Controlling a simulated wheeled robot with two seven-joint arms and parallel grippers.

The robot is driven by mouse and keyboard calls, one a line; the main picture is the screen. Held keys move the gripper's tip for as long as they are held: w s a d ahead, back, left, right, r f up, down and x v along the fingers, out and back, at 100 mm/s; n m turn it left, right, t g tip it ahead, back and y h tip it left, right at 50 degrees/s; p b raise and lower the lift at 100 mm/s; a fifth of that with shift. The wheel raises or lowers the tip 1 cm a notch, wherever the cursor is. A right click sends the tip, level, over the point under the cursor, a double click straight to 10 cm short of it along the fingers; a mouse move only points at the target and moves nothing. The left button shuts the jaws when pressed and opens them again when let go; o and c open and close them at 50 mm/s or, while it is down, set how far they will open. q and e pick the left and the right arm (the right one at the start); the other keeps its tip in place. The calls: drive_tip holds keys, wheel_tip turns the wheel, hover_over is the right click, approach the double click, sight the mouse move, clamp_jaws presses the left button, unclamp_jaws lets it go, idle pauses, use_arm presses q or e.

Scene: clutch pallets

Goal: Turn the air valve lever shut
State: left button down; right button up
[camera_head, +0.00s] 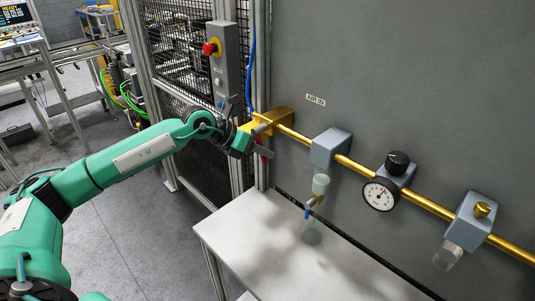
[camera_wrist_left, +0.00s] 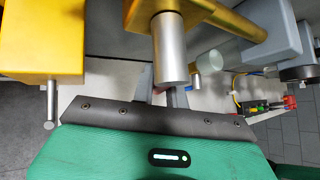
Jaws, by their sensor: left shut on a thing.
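My left gripper (camera_head: 252,138) is at the valve, shut on the lever. In the left wrist view the grey fingers (camera_wrist_left: 160,92) are close together below the stem and hide most of the grip. My right gripper is out of view.
A yellow block (camera_wrist_left: 40,42) with a silver pin is close beside my left gripper. Along the pipe are a regulator (camera_head: 330,147), a gauge (camera_head: 380,195) and another grey fitting (camera_head: 474,219). A pale table (camera_head: 270,262) is below. A control box (camera_head: 222,62) stands behind.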

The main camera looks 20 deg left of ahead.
use_arm(q)
drive_tip(key=shift+w+a+f+m+y+b, duration=0.15)
drive_tip(key=shift+a+f+m+y+b, duration=0.25)
drive_tip(key=shift+y+b, duration=0.35)
drive_tip(key=shift+w+a+r+m+t+y+b, duration=0.1)
drive_tip(key=shift+a+m+t+y+b, duration=0.2)
drive_tip(key=shift+y+b, duration=0.3)
drive_tip(key=shift+w+a+m+t+y+b, duration=0.1)
drive_tip(key=shift+a+m+t+y+b, duration=0.1)
drive_tip(key=shift+a+y+b, duration=0.3)
drive_tip(key=shift+d, duration=0.15)
drive_tip(key=c, duration=1.4)
unclamp_jaws()
